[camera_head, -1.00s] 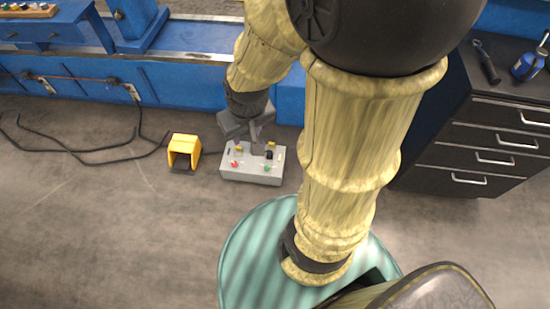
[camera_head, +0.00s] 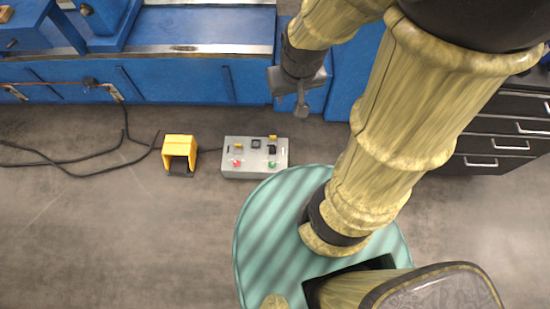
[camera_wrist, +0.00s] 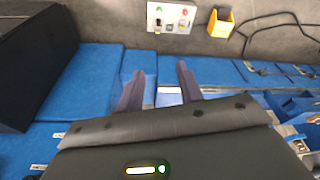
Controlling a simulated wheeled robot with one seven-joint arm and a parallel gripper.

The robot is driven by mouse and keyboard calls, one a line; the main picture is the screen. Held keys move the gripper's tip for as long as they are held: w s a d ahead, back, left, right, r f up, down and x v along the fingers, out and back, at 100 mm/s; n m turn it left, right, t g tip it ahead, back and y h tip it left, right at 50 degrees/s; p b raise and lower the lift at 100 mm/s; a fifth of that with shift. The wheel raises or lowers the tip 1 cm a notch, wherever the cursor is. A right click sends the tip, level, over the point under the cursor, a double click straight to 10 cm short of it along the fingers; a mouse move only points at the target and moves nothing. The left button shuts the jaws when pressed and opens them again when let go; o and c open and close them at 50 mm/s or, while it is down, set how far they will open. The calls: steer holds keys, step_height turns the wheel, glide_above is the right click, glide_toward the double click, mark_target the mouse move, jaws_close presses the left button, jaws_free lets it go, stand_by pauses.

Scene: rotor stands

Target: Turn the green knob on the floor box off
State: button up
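The floor box (camera_head: 238,172) is a light grey control box on the floor, left of my arm in the head view. Its top carries a green knob (camera_head: 271,165) at the front right, a red one (camera_head: 236,163) at the front left, and small black and yellow parts. My gripper (camera_head: 301,107) is in the air, up and to the right of the box, apart from it. In the wrist view the box (camera_wrist: 170,27) shows at the top, with the green knob (camera_wrist: 158,9) at its far left. There my gripper's fingers (camera_wrist: 160,68) are spread with nothing between them.
A yellow open-fronted housing (camera_head: 180,146) stands on the floor left of the box. Dark cables (camera_head: 75,172) run across the floor further left. A blue machine base (camera_head: 180,85) lies behind, and a dark drawer cabinet (camera_head: 500,145) stands at the right.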

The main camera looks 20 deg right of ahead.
steer(key=shift+w, duration=0.15)
steer(key=o, duration=0.4)
steer(key=shift+s+a, duration=0.1)
steer(key=shift+s, duration=0.2)
steer(key=shift+f+b, duration=0.4)
steer(key=m+g+b, duration=0.3)
steer(key=m+b, duration=1)
steer(key=b, duration=3.2)
glide_above(271, 164)
step_height(271, 164, down, 72)
steer(key=shift+f, duration=0.2)
steer(key=shift+s, duration=0.1)
steer(key=shift+f, duration=0.15)
step_height(271, 164, down, 17)
steer(key=b, duration=0.8)
steer(key=shift+f, duration=0.1)
